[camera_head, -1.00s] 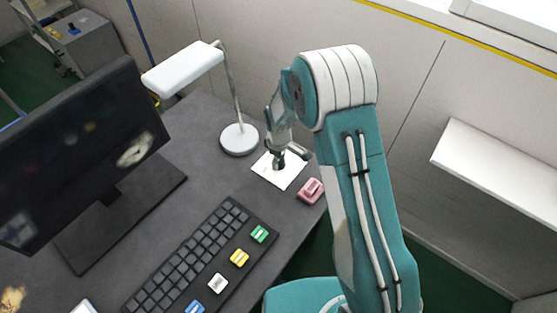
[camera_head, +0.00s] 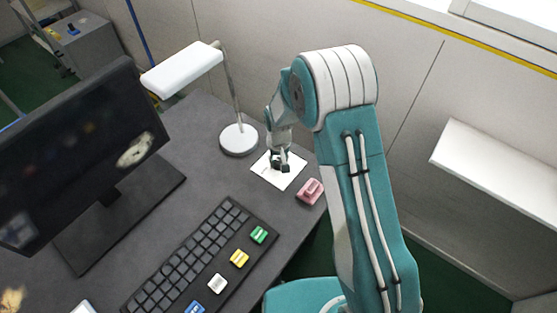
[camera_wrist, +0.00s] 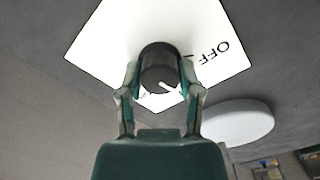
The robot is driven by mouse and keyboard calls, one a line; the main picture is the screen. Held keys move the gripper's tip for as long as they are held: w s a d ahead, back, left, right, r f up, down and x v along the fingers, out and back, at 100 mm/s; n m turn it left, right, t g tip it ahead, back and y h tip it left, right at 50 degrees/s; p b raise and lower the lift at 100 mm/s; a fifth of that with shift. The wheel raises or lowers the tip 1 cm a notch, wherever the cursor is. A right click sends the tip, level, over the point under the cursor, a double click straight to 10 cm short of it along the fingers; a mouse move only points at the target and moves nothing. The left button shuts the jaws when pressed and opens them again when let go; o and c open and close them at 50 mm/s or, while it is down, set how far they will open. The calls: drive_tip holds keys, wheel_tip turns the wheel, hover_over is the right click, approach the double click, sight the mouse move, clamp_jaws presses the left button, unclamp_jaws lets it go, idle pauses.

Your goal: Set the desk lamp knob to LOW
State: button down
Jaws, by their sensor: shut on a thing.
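The desk lamp (camera_head: 185,68) stands at the back of the desk, with its round white base (camera_head: 238,139) beside a white label card (camera_head: 266,173). In the wrist view, the dark round knob (camera_wrist: 160,66) stands on the white card (camera_wrist: 105,35), with a white pointer line toward the lower right. "OFF" is printed on the card to the right of the knob; other lettering below it is mostly hidden. My gripper (camera_wrist: 158,84) is shut on the knob, one finger on each side. In the head view my gripper (camera_head: 280,163) is over the card and hides most of the knob.
A pink block (camera_head: 310,191) sits near the desk edge, right of the card. A black keyboard (camera_head: 187,262) with several coloured keys lies in front. A monitor (camera_head: 80,150) stands at left. A white wall shelf (camera_head: 500,172) is at right.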

sight(278, 160)
drive_tip(key=shift+f+m, duration=0.1)
drive_tip(key=shift+m, duration=0.7)
drive_tip(key=shift+s, duration=0.1)
drive_tip(key=shift+c, duration=1.3)
unclamp_jaws()
drive_tip(key=shift+r, duration=0.2)
wheel_tip(278, 160, up, 10)
drive_tip(key=shift+a+r, duration=0.1)
drive_tip(key=shift+r, duration=0.7)
